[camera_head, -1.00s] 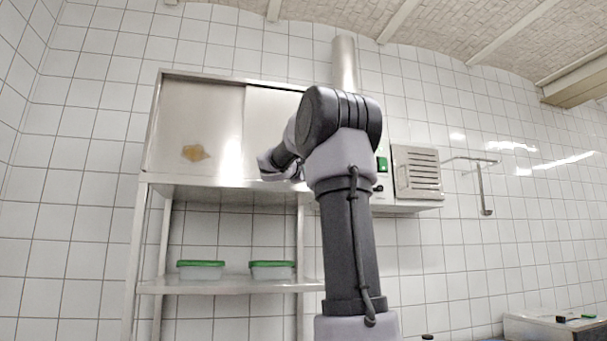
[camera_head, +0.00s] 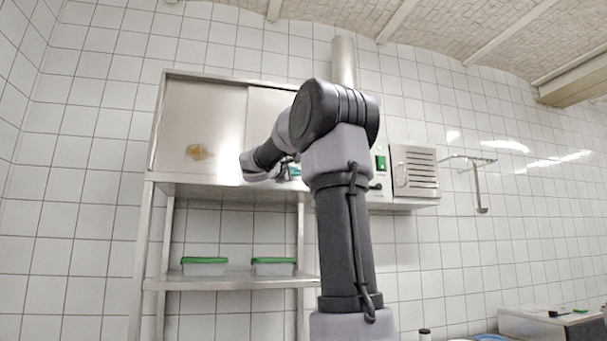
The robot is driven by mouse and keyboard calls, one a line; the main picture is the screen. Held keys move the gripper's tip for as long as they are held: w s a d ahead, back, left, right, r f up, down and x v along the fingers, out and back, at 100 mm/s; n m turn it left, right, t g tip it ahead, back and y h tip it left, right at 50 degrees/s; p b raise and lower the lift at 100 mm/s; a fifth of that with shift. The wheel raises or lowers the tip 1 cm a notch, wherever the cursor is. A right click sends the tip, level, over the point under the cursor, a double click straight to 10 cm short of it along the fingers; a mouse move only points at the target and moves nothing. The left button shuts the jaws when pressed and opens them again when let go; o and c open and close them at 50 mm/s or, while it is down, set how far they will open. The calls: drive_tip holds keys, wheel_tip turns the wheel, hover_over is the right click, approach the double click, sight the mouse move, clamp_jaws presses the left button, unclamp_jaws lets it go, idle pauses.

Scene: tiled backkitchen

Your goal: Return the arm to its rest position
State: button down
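My arm rises in the middle of the picture and bends at a large dark joint. Its far part reaches away and to the left, in front of the steel cabinet. A small dark part with a bit of teal, perhaps my gripper (camera_head: 287,168), shows between the far links and the upright link. It is small and mostly hidden by my arm. I cannot make out its fingers or whether anything is held.
A steel cabinet (camera_head: 200,130) stands behind my arm, with two green-lidded boxes (camera_head: 205,268) (camera_head: 273,267) on the shelf (camera_head: 225,282) below. A vented steel unit (camera_head: 414,171) and a wall bracket (camera_head: 480,188) are to the right. A steel box (camera_head: 535,324) stands at lower right.

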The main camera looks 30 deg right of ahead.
drive_tip(key=r+v, duration=0.1)
drive_tip(key=v, duration=0.5)
drive_tip(key=shift+a+f, duration=0.3)
drive_tip(key=shift+f, duration=0.15)
drive_tip(key=shift+w, duration=0.1)
drive_tip(key=s+a+f+m+g+y, duration=0.15)
drive_tip(key=s+f+y, duration=0.35)
drive_tip(key=f, duration=0.5)
drive_tip(key=s+a+f+m+g+y, duration=0.1)
drive_tip(key=s+a+f+m+y, duration=0.25)
drive_tip(key=s+f, duration=0.4)
drive_tip(key=s+a+f+m+y, duration=0.3)
drive_tip(key=s+a+f+y, duration=0.2)
drive_tip(key=a+f, duration=0.4)
drive_tip(key=s+a+f+m+y, duration=0.3)
drive_tip(key=s+a+f+y, duration=0.3)
drive_tip(key=a+f, duration=0.3)
drive_tip(key=shift+s+a, duration=0.4)
drive_tip(key=shift+s, duration=0.25)
drive_tip(key=shift+t, duration=0.25)
